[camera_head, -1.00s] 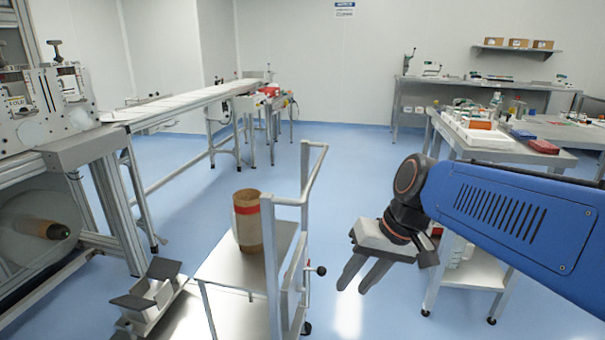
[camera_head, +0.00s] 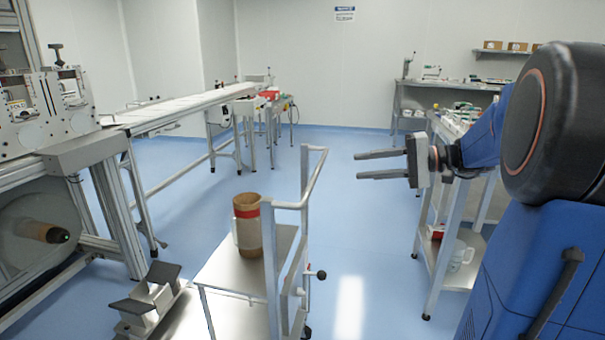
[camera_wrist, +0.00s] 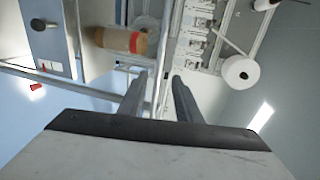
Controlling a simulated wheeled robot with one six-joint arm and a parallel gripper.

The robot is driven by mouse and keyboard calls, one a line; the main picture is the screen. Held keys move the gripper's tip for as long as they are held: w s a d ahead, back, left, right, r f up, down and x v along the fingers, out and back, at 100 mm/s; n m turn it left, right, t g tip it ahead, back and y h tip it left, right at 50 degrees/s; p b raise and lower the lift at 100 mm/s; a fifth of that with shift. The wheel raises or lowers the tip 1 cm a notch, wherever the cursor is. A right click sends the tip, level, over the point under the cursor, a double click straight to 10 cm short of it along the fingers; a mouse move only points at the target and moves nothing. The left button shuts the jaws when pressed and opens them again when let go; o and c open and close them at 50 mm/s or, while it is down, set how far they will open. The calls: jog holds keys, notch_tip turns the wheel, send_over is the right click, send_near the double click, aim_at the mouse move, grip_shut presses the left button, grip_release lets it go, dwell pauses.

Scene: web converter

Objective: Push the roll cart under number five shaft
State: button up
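The roll cart (camera_head: 222,268) stands at the lower middle of the head view, its metal deck level and its tubular push handle (camera_head: 316,172) rising on the right side. A brown roll with a red band (camera_head: 248,228) stands upright on the deck. A shaft (camera_head: 45,232) sticks out of the machine at the left; I cannot read its number. My gripper (camera_head: 358,165) is open and empty, right of the handle and apart from it, fingers pointing left. The wrist view shows the two fingers (camera_wrist: 158,88) spread, with the roll (camera_wrist: 120,40) beyond them.
The machine frame (camera_head: 85,150) fills the left side, with a grey wedge-shaped stand (camera_head: 150,298) low beside the cart. A long conveyor table (camera_head: 190,105) runs to the back. A workbench (camera_head: 440,230) stands at the right near my arm. Blue floor (camera_head: 350,225) is clear between cart and bench.

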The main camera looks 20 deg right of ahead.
jog(key=x, duration=1.7)
jog(key=shift+a, duration=0.15)
jog(key=shift+s, duration=0.1)
grip_shut()
